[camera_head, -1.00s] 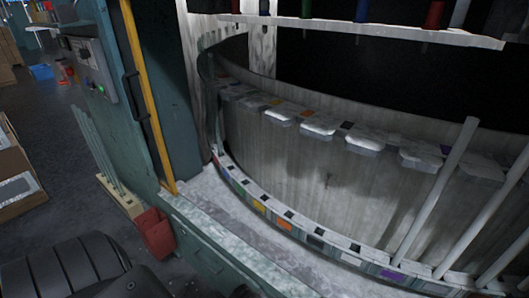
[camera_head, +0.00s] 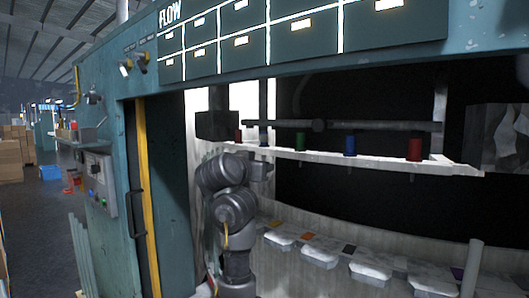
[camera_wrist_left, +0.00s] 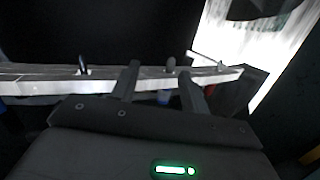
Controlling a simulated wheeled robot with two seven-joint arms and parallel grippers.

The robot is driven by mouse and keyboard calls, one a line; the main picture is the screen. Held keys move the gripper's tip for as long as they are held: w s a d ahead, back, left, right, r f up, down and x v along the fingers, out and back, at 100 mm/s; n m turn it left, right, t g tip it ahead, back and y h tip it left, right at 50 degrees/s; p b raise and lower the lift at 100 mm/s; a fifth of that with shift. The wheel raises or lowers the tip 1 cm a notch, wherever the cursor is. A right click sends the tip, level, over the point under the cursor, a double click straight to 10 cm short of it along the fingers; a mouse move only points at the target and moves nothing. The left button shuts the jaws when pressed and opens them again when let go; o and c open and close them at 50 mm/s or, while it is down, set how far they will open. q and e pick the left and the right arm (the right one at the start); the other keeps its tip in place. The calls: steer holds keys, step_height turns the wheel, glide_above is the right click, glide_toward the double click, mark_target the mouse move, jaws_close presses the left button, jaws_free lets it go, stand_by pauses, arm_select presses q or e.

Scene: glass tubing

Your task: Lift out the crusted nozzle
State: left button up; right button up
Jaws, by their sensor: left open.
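Several coloured nozzles sit in a pale rail (camera_head: 380,158): a dark red one (camera_head: 238,136), a blue one (camera_head: 264,138), a green one (camera_head: 300,140), another blue one (camera_head: 350,145) and a red one (camera_head: 414,149). My left gripper (camera_head: 268,170) is just under the rail's left part, near the first blue nozzle. In the left wrist view, its fingers (camera_wrist_left: 159,70) are open around a dark, rounded tip (camera_wrist_left: 170,64) and a small blue body (camera_wrist_left: 163,98). That tip looks thicker than its neighbour (camera_wrist_left: 83,65). Contact and crust cannot be made out.
A dark horizontal bar (camera_head: 370,127) runs above the nozzles. Pale blocks with coloured tags (camera_head: 318,250) line a curved wall below. A light rod (camera_head: 472,265) stands at right. A yellow-edged door frame (camera_head: 148,200) is left of my arm. The dark opening behind looks empty.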

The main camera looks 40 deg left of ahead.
arm_select(q)
steer(key=t, duration=0.1)
glide_toward(263, 136)
steer(key=shift+n, duration=0.3)
steer(key=p+x, duration=0.1)
steer(key=x, duration=0.1)
steer(key=p+x, duration=0.1)
steer(key=x, duration=0.2)
steer(key=shift+w+a+f, duration=0.1)
steer(key=shift+a+f, duration=0.05)
steer(key=shift+f, duration=0.1)
steer(key=shift+w+a+f, duration=0.1)
steer(key=shift+w+f, duration=0.05)
steer(key=shift+w, duration=0.2)
steer(key=p+x, duration=0.2)
steer(key=x, duration=0.1)
steer(key=p+x, duration=0.1)
steer(key=shift+w+r, duration=0.3)
steer(key=shift+r, duration=0.1)
steer(key=shift+w+f, duration=0.15)
steer(key=shift+w, duration=0.2)
steer(key=shift+a, duration=0.15)
jaws_close()
